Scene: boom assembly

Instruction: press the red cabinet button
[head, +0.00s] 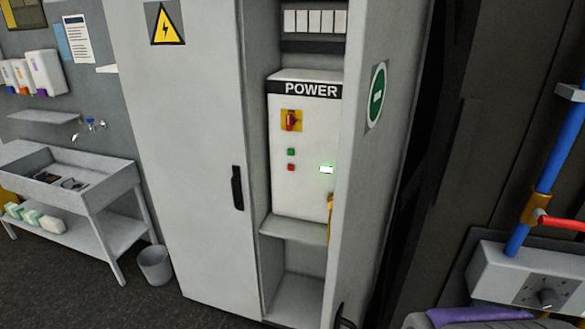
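The red button (291,168) is a small square on the white POWER panel (310,195) inside the tall grey cabinet (190,150). A green button (291,152) sits just above it. Higher up is a red rotary switch (291,121) on a yellow plate. A small green-lit display (327,169) is to the right of the buttons. The left cabinet door (185,200) with its black handle (237,188) stands beside the opening, and the right door (372,170) stands swung open. Nothing covers the red button. My gripper is not in view.
A grey sink bench (90,190) and a bin (155,265) stand left of the cabinet. A blue pipe (550,170) with a red lever (562,224) and a grey knob box (530,280) are at right. A yellow item (330,207) shows partly by the right door.

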